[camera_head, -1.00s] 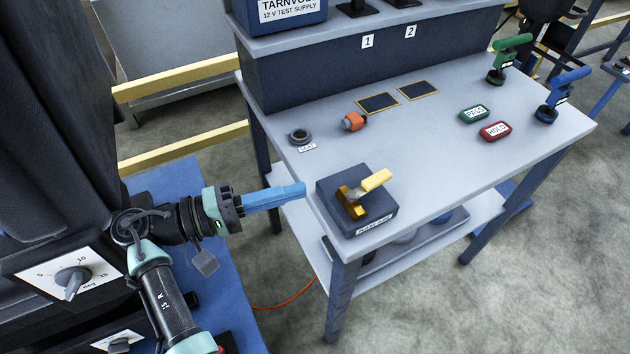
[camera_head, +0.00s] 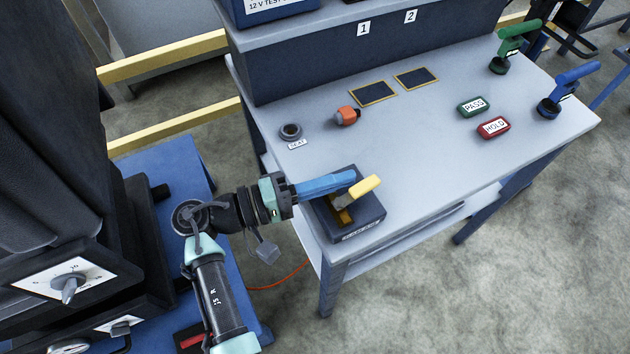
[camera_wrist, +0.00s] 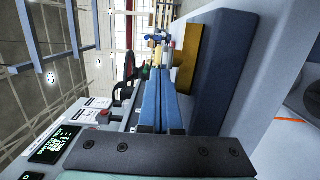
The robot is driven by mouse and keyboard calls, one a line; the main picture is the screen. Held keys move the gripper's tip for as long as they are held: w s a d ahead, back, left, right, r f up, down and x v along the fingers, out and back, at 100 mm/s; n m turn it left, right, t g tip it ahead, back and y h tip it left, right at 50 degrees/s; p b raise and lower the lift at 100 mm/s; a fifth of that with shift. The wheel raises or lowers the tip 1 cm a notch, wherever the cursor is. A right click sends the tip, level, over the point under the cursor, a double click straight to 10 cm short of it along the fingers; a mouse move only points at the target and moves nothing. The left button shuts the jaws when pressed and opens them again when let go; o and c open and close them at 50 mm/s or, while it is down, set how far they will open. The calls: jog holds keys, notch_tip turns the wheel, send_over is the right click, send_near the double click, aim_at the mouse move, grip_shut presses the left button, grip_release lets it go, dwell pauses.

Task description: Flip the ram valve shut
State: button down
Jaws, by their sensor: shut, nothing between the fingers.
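The ram valve is a dark blue box (camera_head: 368,215) at the near left corner of the bench, with a brass body (camera_head: 339,212) and a yellow lever (camera_head: 365,186) on top. The lever slants up toward the right. My gripper (camera_head: 350,176) is shut and empty, with its blue fingers reaching from the left over the box. The fingertips are close to the lever in the head view; I cannot tell whether they touch. In the wrist view the fingers (camera_wrist: 160,100) lie beside the box (camera_wrist: 225,75) and the brass part (camera_wrist: 187,58).
On the bench (camera_head: 430,150) are a round grey seat (camera_head: 291,132), an orange part (camera_head: 347,116), a green PASS button (camera_head: 472,106) and a red HOLD button (camera_head: 494,127). Green (camera_head: 517,40) and blue (camera_head: 568,85) levers stand at the right. The bench middle is clear.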

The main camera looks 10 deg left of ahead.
jog(key=shift+w+d, duration=0.2)
jog(key=shift+d, duration=0.05)
jog(key=shift+s+d+r+p, duration=0.1)
jog(key=shift+s+d+p, duration=0.25)
jog(key=shift+d+p, duration=0.3)
jog(key=shift+a, duration=0.1)
jog(key=shift+a, duration=0.15)
